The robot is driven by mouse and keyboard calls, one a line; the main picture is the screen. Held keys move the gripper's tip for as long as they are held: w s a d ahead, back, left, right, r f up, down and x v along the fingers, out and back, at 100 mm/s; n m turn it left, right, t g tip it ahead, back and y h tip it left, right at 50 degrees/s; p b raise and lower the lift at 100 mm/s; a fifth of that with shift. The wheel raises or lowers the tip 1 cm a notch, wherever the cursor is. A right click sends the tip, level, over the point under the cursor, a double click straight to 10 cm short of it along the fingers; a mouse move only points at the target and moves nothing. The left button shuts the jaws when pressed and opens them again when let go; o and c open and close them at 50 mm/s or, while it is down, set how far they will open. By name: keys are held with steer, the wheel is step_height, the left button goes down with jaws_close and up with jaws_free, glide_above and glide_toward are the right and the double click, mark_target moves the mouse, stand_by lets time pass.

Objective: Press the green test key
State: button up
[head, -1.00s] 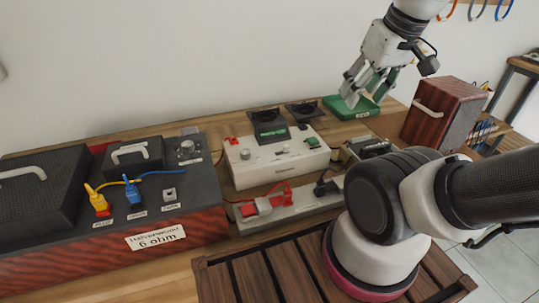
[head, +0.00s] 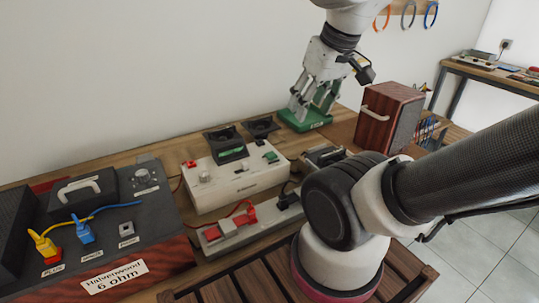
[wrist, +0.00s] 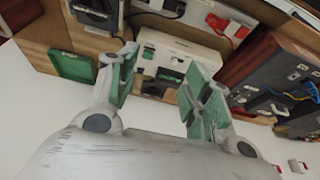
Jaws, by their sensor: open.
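A white instrument box (head: 235,186) stands on the bench with a red button, knobs and a green display. A small green key (head: 270,157) sits on its top right part. My gripper (head: 310,108) is open and empty, pointing down in front of or above a green tray (head: 290,122), to the right of and behind the box. In the wrist view my open fingers (wrist: 160,85) frame part of the white box (wrist: 178,48), and the green tray (wrist: 73,66) lies to the left.
A black resistor unit (head: 150,215) with yellow and blue plugs stands left. A power strip (head: 235,232) with a red plug lies in front of the white box. A wooden box with a handle (head: 388,115) stands right of my gripper. Black meters (head: 225,142) rise behind the white box.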

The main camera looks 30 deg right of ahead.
jaws_close()
stand_by(1.4)
